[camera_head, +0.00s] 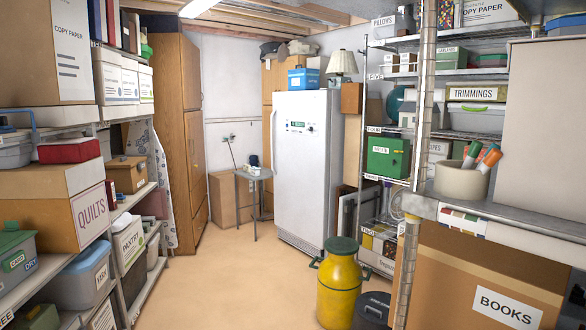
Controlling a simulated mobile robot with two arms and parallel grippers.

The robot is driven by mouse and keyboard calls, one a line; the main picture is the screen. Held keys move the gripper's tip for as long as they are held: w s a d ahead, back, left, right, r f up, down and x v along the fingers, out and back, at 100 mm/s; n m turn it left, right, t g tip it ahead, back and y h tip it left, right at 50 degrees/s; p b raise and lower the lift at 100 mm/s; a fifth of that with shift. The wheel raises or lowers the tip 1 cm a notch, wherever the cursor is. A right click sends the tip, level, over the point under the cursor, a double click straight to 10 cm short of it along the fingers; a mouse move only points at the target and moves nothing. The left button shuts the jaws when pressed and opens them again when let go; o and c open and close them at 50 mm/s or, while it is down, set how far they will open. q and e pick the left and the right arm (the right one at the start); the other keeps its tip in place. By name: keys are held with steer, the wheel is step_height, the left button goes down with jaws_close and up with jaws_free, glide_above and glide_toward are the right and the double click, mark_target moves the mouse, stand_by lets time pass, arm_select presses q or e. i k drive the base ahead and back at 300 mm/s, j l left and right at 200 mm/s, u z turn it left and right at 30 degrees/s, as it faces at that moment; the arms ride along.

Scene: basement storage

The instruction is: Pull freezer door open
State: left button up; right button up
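The white upright freezer (302,180) stands at the back of the room, right of the middle. Its door looks shut. A long vertical handle (272,160) runs down the left edge of the door, and a small control panel sits near the top. A blue box and a lamp stand on top of the freezer. Neither of my grippers shows in this view.
Tan floor (210,275) is clear between the left shelves (145,195) and the freezer. A small grey table (254,175) stands left of the freezer. A yellow milk can (342,290) stands in front at right, near the right shelving and a books box (480,285).

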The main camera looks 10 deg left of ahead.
mark_target(300, 164)
steer(key=i+j+u, duration=0.8)
steer(key=i+j, duration=0.15)
steer(key=i, duration=0.6)
steer(key=i+j, duration=0.15)
steer(key=i, duration=0.55)
steer(key=i+z, duration=0.15)
steer(key=i, duration=2.35)
